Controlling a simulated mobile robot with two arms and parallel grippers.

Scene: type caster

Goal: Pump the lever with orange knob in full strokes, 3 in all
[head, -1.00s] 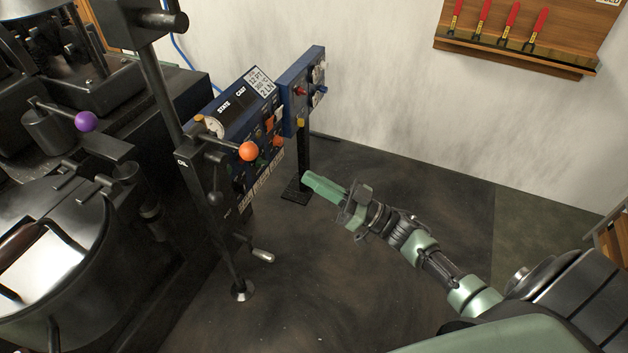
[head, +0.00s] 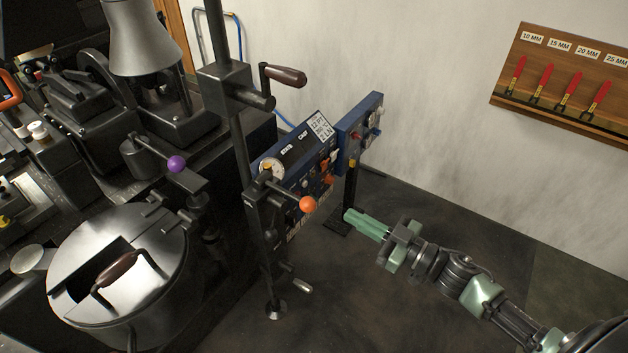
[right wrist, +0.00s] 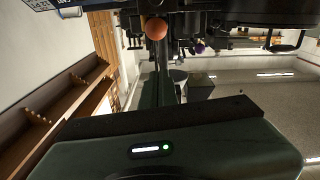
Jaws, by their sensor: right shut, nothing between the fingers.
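The orange knob (head: 307,204) is a ball on the end of a short dark lever (head: 284,190) that sticks out to the right from a dark upright post. In the head view my right gripper (head: 347,217) is to the right of the knob, shut and empty, with its green fingers pointing left toward it. A gap shows between the fingertips and the knob. The orange knob also shows in the right wrist view (right wrist: 156,28), near the top. My left gripper is not in view.
A purple knob (head: 176,164) sits on another lever at left, above a round metal pot lid (head: 118,268). A blue control panel (head: 300,165) stands behind the orange knob. A dark crank handle (head: 286,76) is higher on the post. Floor at right is clear.

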